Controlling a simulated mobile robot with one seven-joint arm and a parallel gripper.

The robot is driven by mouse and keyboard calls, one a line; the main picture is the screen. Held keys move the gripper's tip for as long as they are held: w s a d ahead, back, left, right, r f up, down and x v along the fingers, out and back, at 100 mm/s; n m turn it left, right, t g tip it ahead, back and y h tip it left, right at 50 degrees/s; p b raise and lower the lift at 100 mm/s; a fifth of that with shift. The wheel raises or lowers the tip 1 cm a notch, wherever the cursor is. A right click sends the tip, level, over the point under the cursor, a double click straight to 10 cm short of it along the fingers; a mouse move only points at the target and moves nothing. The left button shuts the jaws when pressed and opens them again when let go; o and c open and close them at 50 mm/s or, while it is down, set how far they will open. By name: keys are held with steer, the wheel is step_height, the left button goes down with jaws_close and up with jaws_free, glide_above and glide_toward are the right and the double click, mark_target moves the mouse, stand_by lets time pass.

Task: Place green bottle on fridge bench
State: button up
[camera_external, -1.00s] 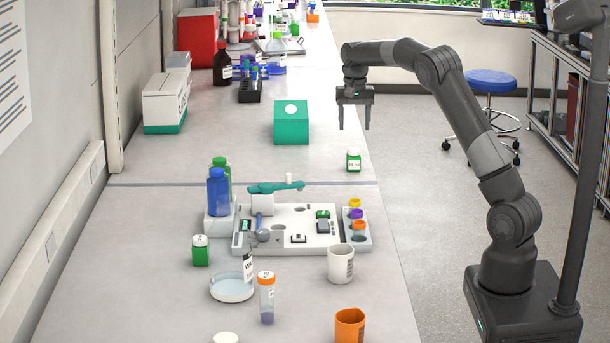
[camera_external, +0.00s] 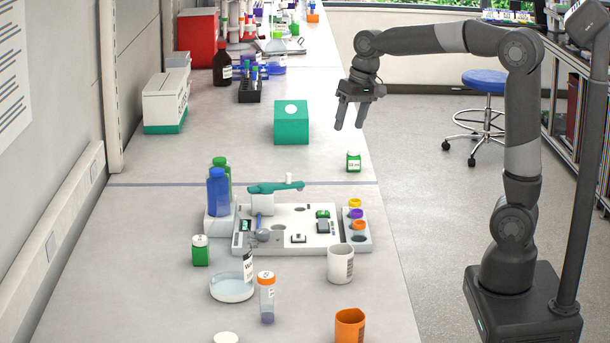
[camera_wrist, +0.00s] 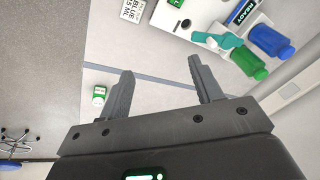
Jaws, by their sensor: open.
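A small green bottle with a white cap and label (camera_external: 354,161) stands upright on the bench near its right edge. It also shows in the wrist view (camera_wrist: 99,95), left of the fingers. Another small green bottle (camera_external: 200,250) stands at the front left of the bench. A taller green bottle (camera_external: 222,164) is partly hidden behind a blue bottle (camera_external: 217,192); in the wrist view the tall green bottle (camera_wrist: 247,61) lies beyond the right finger. My gripper (camera_external: 349,126) is open and empty, in the air above the bench near the small bottle at the right edge.
A white device with a teal arm (camera_external: 290,226) and a white mug (camera_external: 341,264) stand in front. A teal box (camera_external: 292,123) is left of my gripper. An orange cup (camera_external: 350,326) and an orange-capped tube (camera_external: 267,297) are nearer. A blue stool (camera_external: 484,82) stands on the floor.

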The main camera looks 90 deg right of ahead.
steer(key=s+a+f+n+t, duration=0.1)
steer(key=s+a+n, duration=0.2)
steer(key=s+a, duration=0.2)
steer(key=s+a+f+n+t, duration=0.1)
steer(key=s+a, duration=0.4)
steer(key=a, duration=0.6)
steer(key=s+a+f+n, duration=0.3)
steer(key=s+a+n, duration=0.2)
steer(key=a, duration=0.3)
steer(key=shift+s+a+f+n+t, duration=0.2)
steer(key=shift+s+a+n+t, duration=0.05)
steer(key=shift+a+n+t, duration=0.15)
